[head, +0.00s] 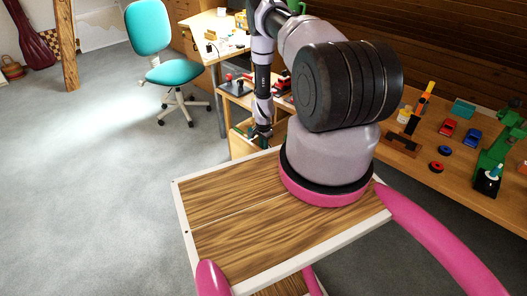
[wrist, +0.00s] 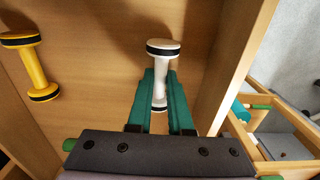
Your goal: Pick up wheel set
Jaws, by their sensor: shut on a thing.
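A white wheel set (wrist: 161,50), an axle with a black-banded wheel at each end, is in the wrist view at the centre, in a wooden compartment. My gripper (wrist: 159,78) has its green fingers on either side of the axle and is shut on it. The far wheel sticks out beyond the fingertips; the near wheel shows between the fingers. I cannot tell whether the wheel set touches the wood. A yellow wheel set (wrist: 31,67) of the same shape lies to the left. In the head view my gripper (head: 259,137) is low at the wooden furniture; the wheel set is not discernible there.
The compartment's wooden side wall (wrist: 240,60) stands close on the right of my gripper. In the head view a workbench (head: 455,190) with toy cars and tools runs along the right. A teal chair (head: 160,60) stands at the left on open grey floor.

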